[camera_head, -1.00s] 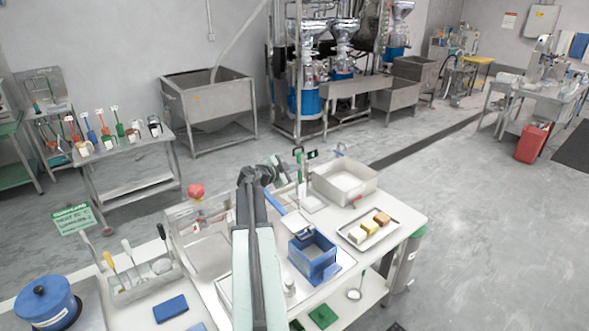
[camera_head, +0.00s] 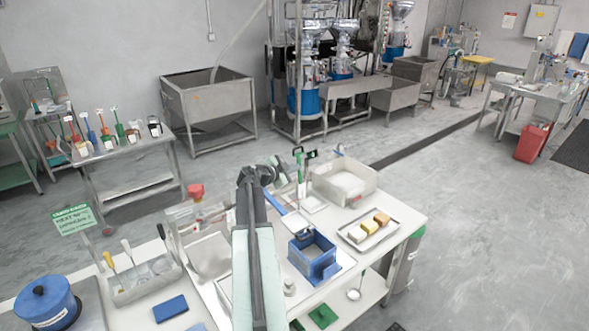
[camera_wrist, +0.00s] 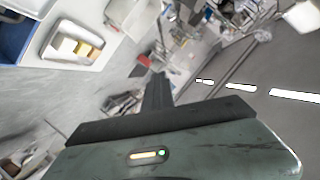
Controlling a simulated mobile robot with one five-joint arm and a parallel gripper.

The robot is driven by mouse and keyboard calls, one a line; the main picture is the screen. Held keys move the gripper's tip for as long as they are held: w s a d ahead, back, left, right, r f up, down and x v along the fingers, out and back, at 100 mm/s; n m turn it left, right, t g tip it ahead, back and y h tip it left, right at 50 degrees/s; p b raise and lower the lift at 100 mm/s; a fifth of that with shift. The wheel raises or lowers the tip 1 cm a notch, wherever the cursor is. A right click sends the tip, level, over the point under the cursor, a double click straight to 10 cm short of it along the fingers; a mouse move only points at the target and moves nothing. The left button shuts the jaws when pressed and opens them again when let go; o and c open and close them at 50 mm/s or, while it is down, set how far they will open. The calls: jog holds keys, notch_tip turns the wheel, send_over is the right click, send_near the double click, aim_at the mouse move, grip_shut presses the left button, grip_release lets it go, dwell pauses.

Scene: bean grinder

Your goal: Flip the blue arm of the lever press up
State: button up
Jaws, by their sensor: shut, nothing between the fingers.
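The lever press is a blue open box (camera_head: 318,262) on the worktop, right of my arm in the head view. Its blue arm (camera_head: 275,203) slants up and left from a pale flat plate (camera_head: 296,222) at the box's back edge. The arm's far end lies close beside my wrist; I cannot tell whether they touch. In the wrist view my gripper (camera_wrist: 157,88) is shut and empty. The blue box (camera_wrist: 14,38) shows at that view's upper left; the blue arm is not clear there.
A tray (camera_head: 350,236) with several small blocks stands right of the press. A pale bin (camera_head: 330,190) stands behind it, with green-handled tools (camera_head: 301,172) nearby. Open floor lies right of the table.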

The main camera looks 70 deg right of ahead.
jog(key=o, duration=0.7)
jog(key=shift+c, duration=0.2)
jog(key=p+v, duration=0.2)
jog(key=v, duration=0.5)
jog(key=shift+a, duration=0.4)
